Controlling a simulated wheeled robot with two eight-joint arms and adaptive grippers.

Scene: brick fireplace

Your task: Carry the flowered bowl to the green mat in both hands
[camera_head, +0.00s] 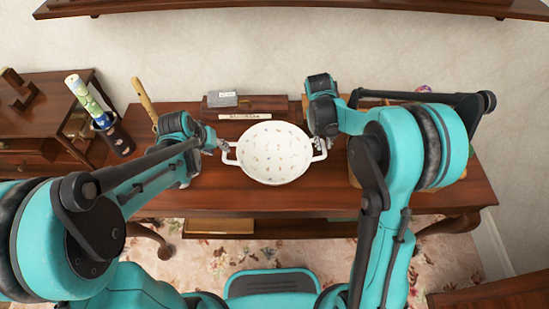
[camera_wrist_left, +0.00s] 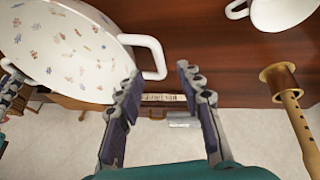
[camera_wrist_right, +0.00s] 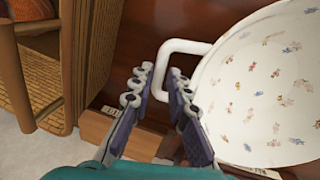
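The white flowered bowl (camera_head: 273,152) stands upright on the wooden table, with a loop handle on each side. My left gripper (camera_head: 215,143) is at its left handle. In the left wrist view the left gripper (camera_wrist_left: 160,75) has its fingers apart, with the handle (camera_wrist_left: 160,62) near the fingertips. My right gripper (camera_head: 322,138) is at the right handle. In the right wrist view the right gripper (camera_wrist_right: 158,75) is open, and the handle (camera_wrist_right: 180,45) reaches between its fingertips. I cannot make out the green mat; my right arm hides part of the table.
A grey box (camera_head: 222,99) and a lettered strip (camera_head: 245,116) lie behind the bowl. A dark holder with a rolled item (camera_head: 115,135) and a wooden pipe (camera_head: 144,97) stand left. A white cup (camera_wrist_left: 285,12) is near the left gripper, a wicker basket (camera_wrist_right: 40,80) near the right.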

